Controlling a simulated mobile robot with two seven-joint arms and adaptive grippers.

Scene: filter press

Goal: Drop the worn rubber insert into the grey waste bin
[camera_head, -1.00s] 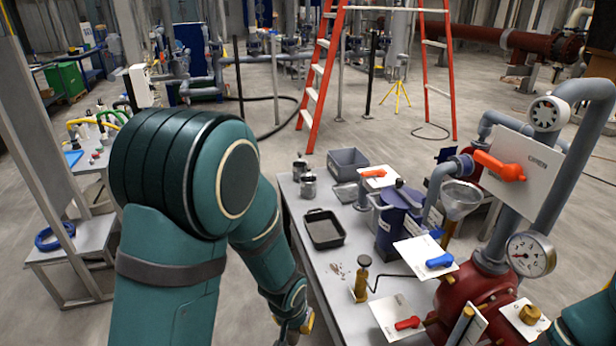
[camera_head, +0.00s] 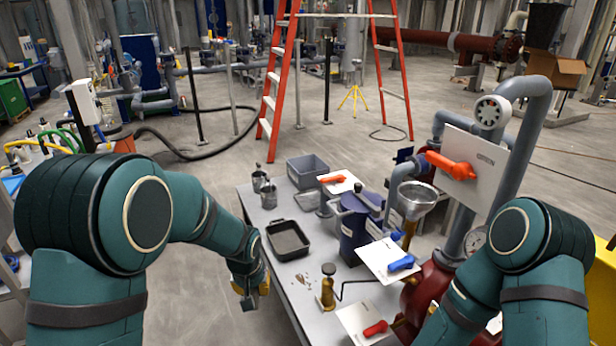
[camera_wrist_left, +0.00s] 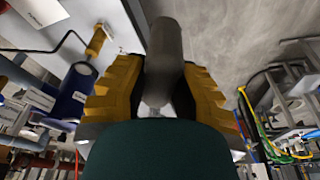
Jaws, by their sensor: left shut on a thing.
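My left gripper (camera_head: 250,288) is beside the left edge of the table, with its yellow fingers over the floor. In the left wrist view its fingers (camera_wrist_left: 155,85) are shut on a dark grey cylinder, which looks like the worn rubber insert (camera_wrist_left: 165,50). In the head view only a small dark part shows below the fingers. An open grey bin (camera_head: 308,170), which looks like the waste bin, stands at the table's far end, well beyond the gripper. My right arm comes in at the right; its gripper is out of view.
A black tray (camera_head: 288,240) lies on the table (camera_head: 290,284) between gripper and bin. Two metal cups (camera_head: 265,188) stand left of the bin. A blue vessel (camera_head: 355,230), a brass-handled part (camera_head: 328,288) and lever plates (camera_head: 390,260) crowd the right side.

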